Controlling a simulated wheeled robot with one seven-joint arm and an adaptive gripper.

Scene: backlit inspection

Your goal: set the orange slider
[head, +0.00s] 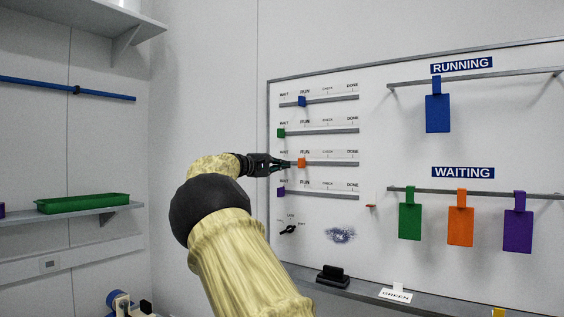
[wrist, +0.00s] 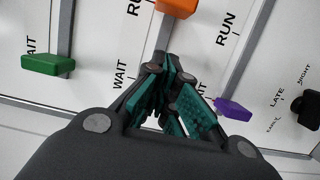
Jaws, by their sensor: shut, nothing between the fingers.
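The orange slider (head: 302,162) sits on the third rail of the whiteboard, at the RUN mark. In the wrist view the orange slider (wrist: 178,7) is at the top edge, partly cut off, just beyond my fingertips. My gripper (head: 286,163) is shut and empty, with its tips left of the orange slider, close to it. I cannot tell whether they touch. In the wrist view my gripper (wrist: 166,62) points toward the slider from the WAIT side of the rail. The gripper hides the left part of the third rail.
A blue slider (head: 302,101) is at RUN on the top rail. Green (head: 281,133) and purple (head: 281,192) sliders are at WAIT, above and below. A small black knob (head: 288,230) is under the rails. Colored tags hang at right, the blue one (head: 438,113) under RUNNING.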

